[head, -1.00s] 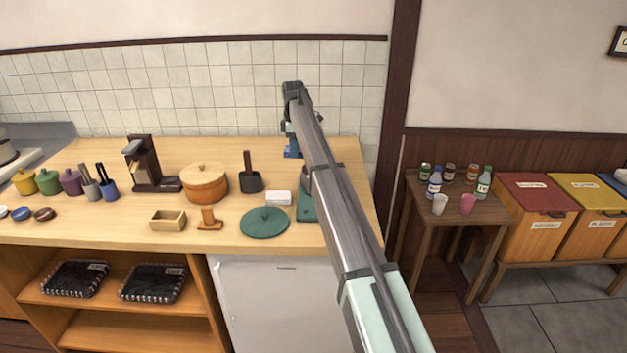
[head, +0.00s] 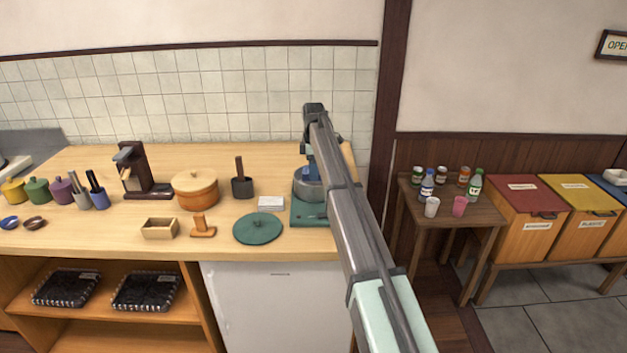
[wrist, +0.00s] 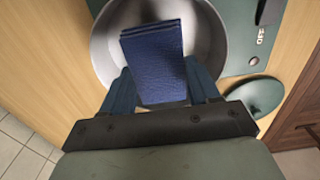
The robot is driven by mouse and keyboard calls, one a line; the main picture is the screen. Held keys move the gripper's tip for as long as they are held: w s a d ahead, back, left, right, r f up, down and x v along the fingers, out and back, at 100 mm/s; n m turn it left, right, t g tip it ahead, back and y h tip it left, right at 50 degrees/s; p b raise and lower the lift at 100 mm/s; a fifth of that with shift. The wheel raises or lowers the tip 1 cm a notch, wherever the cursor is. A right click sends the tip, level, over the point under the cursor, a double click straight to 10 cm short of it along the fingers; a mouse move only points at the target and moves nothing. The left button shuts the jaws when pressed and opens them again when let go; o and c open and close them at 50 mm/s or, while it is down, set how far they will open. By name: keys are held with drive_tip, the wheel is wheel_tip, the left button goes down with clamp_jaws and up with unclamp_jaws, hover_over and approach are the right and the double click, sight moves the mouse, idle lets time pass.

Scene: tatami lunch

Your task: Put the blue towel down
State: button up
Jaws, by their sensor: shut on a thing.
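The blue towel (wrist: 153,62) is a folded dark blue block. In the wrist view it is between the two fingers of my gripper (wrist: 160,86), which is shut on it. Towel and gripper are over a round grey metal bowl (wrist: 106,58), and the towel covers much of its inside. I cannot tell whether the towel touches the bowl. In the head view the bowl (head: 302,189) stands on a green scale (head: 300,213) at the right end of the counter, and my arm partly hides both.
A green lid (head: 258,228) and a small white block (head: 271,203) lie left of the scale. A dark mortar (head: 242,187) and an orange pot (head: 196,190) stand farther left. A side table (head: 452,208) with bottles and cups is to the right.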

drive_tip(key=shift+f, duration=2.05)
drive_tip(key=shift+f, duration=0.2)
drive_tip(key=o, duration=1)
drive_tip(key=shift+r, duration=0.15)
wheel_tip(320, 180, up, 12)
drive_tip(key=shift+r, duration=0.1)
